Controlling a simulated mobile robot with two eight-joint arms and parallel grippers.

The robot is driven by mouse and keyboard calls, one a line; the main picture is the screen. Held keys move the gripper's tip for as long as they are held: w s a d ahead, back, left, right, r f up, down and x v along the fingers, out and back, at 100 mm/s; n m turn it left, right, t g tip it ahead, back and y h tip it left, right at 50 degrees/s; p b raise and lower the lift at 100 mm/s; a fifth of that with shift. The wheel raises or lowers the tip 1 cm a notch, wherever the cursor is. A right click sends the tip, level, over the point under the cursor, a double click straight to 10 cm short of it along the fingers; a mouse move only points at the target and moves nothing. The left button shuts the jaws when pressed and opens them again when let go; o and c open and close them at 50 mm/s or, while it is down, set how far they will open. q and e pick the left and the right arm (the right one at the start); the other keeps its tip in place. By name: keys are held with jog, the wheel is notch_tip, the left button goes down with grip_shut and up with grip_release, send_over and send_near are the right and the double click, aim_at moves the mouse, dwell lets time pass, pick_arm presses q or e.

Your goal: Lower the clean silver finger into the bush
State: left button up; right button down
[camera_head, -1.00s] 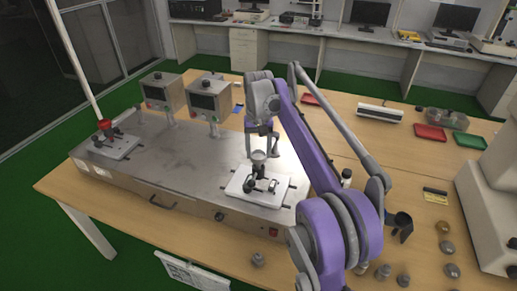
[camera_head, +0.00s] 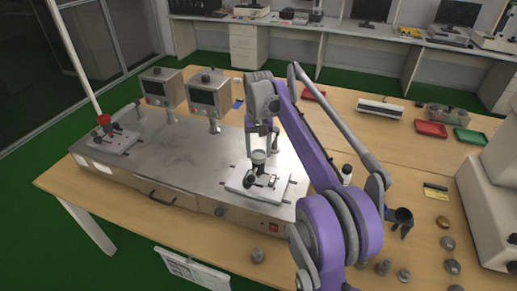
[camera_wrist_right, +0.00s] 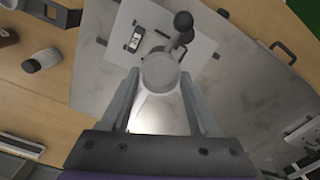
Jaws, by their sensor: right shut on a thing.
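My right gripper (camera_head: 262,148) points down over the white base plate (camera_head: 276,192) of the near station. It is shut on the silver finger (camera_head: 258,157), a grey piece with a round, wide top. In the right wrist view the silver finger (camera_wrist_right: 160,72) sits between the two fingertips, above the plate (camera_wrist_right: 192,52). Dark clamp parts (camera_head: 250,182) stand on the plate close below the piece. The bush is not clearly visible; the held piece and gripper may cover it. I cannot tell whether the piece's lower end touches anything. My left gripper is out of view.
A steel bench unit (camera_head: 170,175) carries two display boxes (camera_head: 209,94) and a second station (camera_head: 105,138) at the left. Several grey metal pieces (camera_head: 447,243) lie on the table at the right. Red (camera_head: 431,129) and green (camera_head: 470,136) trays lie farther back.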

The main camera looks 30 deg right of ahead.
jog(key=shift+c, duration=0.2)
grip_release()
jog(key=shift+o, duration=0.2)
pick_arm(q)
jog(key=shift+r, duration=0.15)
pick_arm(e)
jog(key=shift+r, duration=0.15)
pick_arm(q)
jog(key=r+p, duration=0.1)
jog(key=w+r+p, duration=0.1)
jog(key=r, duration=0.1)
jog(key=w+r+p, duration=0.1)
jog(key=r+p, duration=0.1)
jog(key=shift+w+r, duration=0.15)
pick_arm(e)
notch_tip(320, 180, up, 7)
dwell(0.4)
dwell(0.4)
